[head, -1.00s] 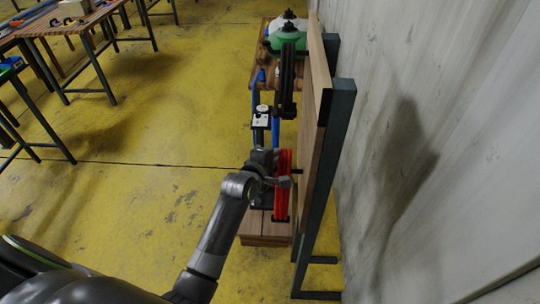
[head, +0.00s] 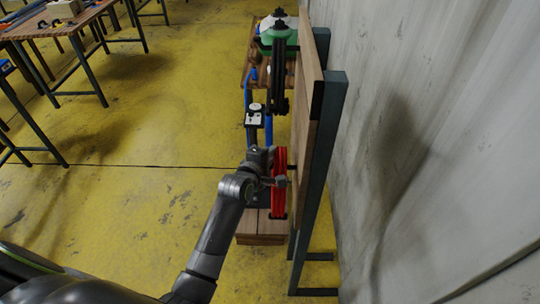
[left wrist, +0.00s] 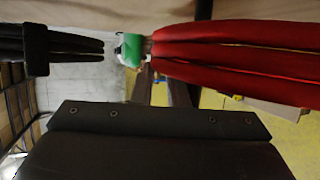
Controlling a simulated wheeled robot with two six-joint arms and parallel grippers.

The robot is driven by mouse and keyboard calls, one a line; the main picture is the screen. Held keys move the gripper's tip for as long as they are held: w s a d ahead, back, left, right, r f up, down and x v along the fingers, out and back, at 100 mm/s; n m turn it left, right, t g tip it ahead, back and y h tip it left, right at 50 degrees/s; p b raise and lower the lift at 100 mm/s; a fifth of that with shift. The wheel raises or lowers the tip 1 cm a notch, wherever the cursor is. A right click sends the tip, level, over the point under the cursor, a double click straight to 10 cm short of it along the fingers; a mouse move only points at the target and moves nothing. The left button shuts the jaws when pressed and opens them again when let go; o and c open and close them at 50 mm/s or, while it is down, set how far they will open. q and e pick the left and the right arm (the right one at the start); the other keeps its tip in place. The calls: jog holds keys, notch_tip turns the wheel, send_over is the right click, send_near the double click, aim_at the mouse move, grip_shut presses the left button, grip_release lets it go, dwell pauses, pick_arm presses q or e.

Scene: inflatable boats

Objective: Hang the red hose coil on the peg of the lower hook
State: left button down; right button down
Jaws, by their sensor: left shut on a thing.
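The red hose coil (head: 280,205) hangs upright, edge-on to the head view, just left of the wooden board (head: 304,140). My left gripper (head: 272,182) is shut on the red coil. In the left wrist view the red coil (left wrist: 235,50) fills the upper right. A short dark piece that looks like the lower hook's peg (head: 292,167) shows between coil and board. Whether the peg is inside the coil's opening cannot be told. My right gripper is out of view.
A black coil (head: 277,75) hangs higher and farther along the board; it also shows in the left wrist view (left wrist: 75,42). A grey post (head: 322,170) supports the board beside the wall (head: 430,130). A wooden box (head: 262,230) stands below.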

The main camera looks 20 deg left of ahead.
pick_arm(q)
jog(key=shift+s+a+f, duration=0.1)
jog(key=shift+s+f, duration=0.05)
jog(key=shift+f, duration=0.35)
jog(key=shift+s+f, duration=0.15)
jog(key=shift+f, duration=0.3)
jog(key=c, duration=1.5)
grip_release()
jog(key=shift+g, duration=0.3)
jog(key=shift+s, duration=0.2)
jog(key=shift+s+a, duration=0.1)
jog(key=shift+s, duration=0.3)
jog(key=shift+o, duration=0.8)
jog(key=r+b+v, duration=0.1)
jog(key=v, duration=1.5)
jog(key=shift+r+b, duration=0.2)
jog(key=shift+b, duration=0.2)
